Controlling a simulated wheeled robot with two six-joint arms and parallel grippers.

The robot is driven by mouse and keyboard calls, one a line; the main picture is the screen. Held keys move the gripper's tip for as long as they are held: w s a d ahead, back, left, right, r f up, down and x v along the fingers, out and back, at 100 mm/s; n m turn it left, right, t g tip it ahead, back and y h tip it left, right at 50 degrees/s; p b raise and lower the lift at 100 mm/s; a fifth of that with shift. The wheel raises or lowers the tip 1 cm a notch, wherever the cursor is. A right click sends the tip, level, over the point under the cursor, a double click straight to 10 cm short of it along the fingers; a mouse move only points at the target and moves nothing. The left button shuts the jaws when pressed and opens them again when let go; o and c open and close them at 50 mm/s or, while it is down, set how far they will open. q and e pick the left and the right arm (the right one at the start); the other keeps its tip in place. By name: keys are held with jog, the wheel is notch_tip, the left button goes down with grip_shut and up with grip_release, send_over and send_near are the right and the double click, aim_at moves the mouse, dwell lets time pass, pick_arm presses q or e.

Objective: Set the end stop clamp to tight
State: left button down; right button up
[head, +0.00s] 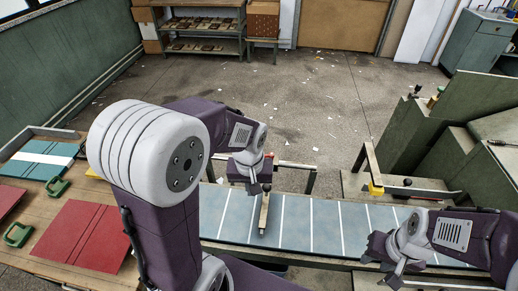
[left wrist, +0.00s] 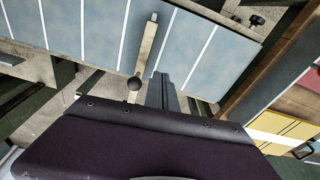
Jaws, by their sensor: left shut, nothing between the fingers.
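A narrow pale bar (head: 264,214) lies across the blue-grey striped feeder bed (head: 325,225); it looks like the lever of the end stop clamp. In the left wrist view the bar (left wrist: 146,45) ends in a dark ball knob (left wrist: 135,83). My left gripper (head: 255,188) is shut and empty. Its fingers (left wrist: 158,78) are right beside the bar, close to the knob; I cannot tell whether they touch. In the head view the gripper partly hides the bar. My right gripper (head: 378,262) is over the near right part of the bed, apart from the bar; its jaw opening is unclear.
A post with a yellow block (head: 376,188) and a dark handle stands at the bed's far right. Green panels (head: 430,125) rise beyond it. A wooden table (head: 45,260) at left holds red boards (head: 82,236) and green-handled tools (head: 18,235).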

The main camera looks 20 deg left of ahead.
pick_arm(q)
jog(key=w+a+r+n+y+b, duration=0.1)
jog(key=w+a+r+n, duration=0.1)
jog(key=w, duration=0.8)
jog(key=w+a+r+n+t+y+b, duration=0.1)
jog(key=w+a, duration=0.3)
jog(key=w, duration=0.7)
jog(key=shift+a+r+n+t, duration=0.3)
jog(key=shift+a+r+n, duration=0.05)
jog(key=shift+r+n, duration=0.35)
pick_arm(e)
jog(key=shift+w+f, duration=0.15)
jog(key=shift+f, duration=0.45)
jog(key=shift+w+f, duration=0.15)
jog(key=shift+f, duration=0.45)
pick_arm(q)
notch_tip(320, 180, down, 10)
jog(key=shift+f+b, duration=0.1)
jog(key=shift+b, duration=0.35)
jog(key=shift+s+d, duration=0.2)
jog(key=shift+d, duration=0.05)
pick_arm(e)
jog(key=shift+f, duration=0.4)
